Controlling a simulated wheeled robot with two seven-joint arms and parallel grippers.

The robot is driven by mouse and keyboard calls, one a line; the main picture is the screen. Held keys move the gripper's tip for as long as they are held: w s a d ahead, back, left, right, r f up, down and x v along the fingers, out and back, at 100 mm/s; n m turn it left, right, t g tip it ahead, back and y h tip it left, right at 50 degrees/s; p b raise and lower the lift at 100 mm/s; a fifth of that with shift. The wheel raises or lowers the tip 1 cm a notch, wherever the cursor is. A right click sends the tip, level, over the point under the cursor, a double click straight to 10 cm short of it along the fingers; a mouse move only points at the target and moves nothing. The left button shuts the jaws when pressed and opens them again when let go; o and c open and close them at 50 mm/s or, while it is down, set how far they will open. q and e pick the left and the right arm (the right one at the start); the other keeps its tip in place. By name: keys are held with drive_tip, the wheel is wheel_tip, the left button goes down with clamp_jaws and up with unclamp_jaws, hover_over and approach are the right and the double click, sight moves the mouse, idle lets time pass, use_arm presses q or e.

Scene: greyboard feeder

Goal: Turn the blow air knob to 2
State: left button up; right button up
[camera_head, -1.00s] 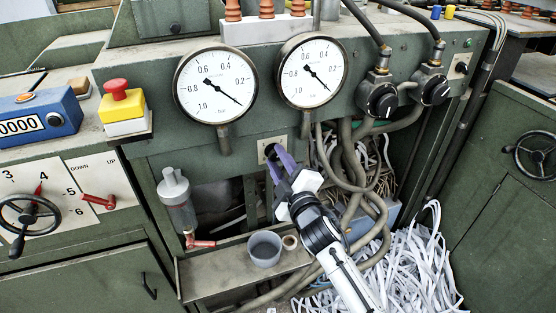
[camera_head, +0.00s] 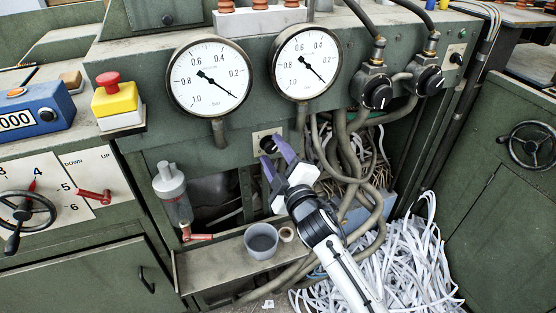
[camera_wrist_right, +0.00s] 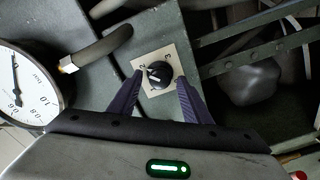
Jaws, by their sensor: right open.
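The blow air knob (camera_head: 268,144) is a small black knob on a pale square plate below the gauges. In the right wrist view the knob (camera_wrist_right: 160,73) sits on its plate (camera_wrist_right: 168,92), which carries the marks 1, 2 and 3. I cannot tell surely which mark the knob points at. My right gripper (camera_head: 272,151) is in front of the knob with its purple fingers open. In the right wrist view the right gripper (camera_wrist_right: 160,80) has one finger on each side of the knob, with gaps visible. My left gripper is not in view.
Two round gauges (camera_head: 209,77) hang above the plate. Two larger black knobs (camera_head: 379,93) with hoses are at the right. A clear cylinder (camera_head: 173,193) and a grey cup (camera_head: 261,241) on a ledge are lower left. Hoses and paper strips (camera_head: 405,265) lie around my arm.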

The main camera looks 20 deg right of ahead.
drive_tip(key=s, duration=1)
drive_tip(key=shift+d, duration=0.2)
drive_tip(key=shift+f, duration=0.1)
drive_tip(key=s+a+f+m+g+y, duration=0.1)
drive_tip(key=s+f+m+g, duration=0.8)
drive_tip(key=s+f, duration=1.6)
drive_tip(key=shift+a+f+m+y, duration=0.4)
drive_tip(key=shift+a+f+m, duration=0.1)
drive_tip(key=shift+a+m, duration=0.25)
